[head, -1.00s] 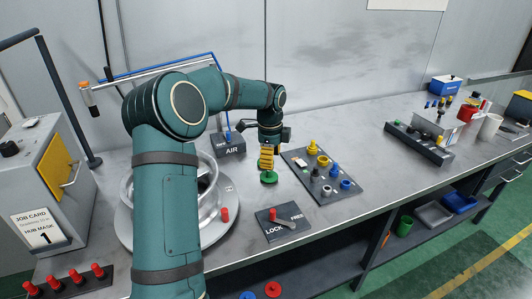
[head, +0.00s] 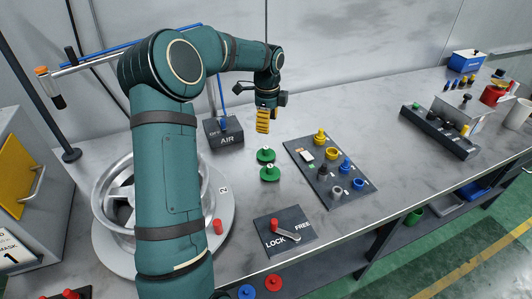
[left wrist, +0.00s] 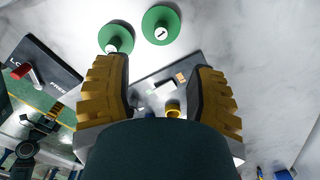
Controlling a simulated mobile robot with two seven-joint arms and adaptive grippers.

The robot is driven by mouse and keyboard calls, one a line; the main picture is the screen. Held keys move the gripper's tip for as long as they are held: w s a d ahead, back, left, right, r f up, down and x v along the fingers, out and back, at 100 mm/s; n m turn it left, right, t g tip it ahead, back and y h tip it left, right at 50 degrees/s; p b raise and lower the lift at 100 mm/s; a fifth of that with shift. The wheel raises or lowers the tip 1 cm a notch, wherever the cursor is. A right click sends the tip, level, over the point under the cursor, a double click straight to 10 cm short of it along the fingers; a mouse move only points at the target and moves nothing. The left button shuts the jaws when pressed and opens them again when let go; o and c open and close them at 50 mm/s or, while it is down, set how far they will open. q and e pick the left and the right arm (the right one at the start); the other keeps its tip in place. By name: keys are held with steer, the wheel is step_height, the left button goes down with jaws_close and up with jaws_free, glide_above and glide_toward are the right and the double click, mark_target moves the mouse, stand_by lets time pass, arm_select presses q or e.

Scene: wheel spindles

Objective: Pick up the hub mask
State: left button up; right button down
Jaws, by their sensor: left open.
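Two round green hub masks lie side by side on the bench, a far one (head: 265,155) and a near one (head: 270,174), left of the dark parts board. In the left wrist view, one green mask (left wrist: 160,25) carries a readable 1. The other mask (left wrist: 116,37) is beside it, partly near the left finger. My left gripper (head: 262,124), with yellow ribbed fingers, points down above the bench behind the masks. It is open, apart from both masks, and I see nothing between its fingers (left wrist: 158,78). My right gripper is not in view.
The parts board (head: 310,181) with yellow, blue and grey pieces lies right of the masks. The LOCK/FREE plate (head: 298,225) is in front. A wheel (head: 110,190) on a turntable is left, partly behind my arm. The AIR box (head: 222,132) stands behind. The right bench middle is clear.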

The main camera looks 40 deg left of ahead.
mark_target(266, 147)
arm_select(q)
step_height(266, 147, down, 7)
steer(key=shift+r+b, duration=0.1)
steer(key=shift+b, duration=0.6)
steer(key=f, duration=0.1)
steer(key=f+b, duration=0.1)
steer(key=f, duration=0.3)
steer(key=shift+a+f+b, duration=0.15)
steer(key=shift+a+b, duration=0.1)
steer(key=shift+b, duration=0.1)
jaws_close()
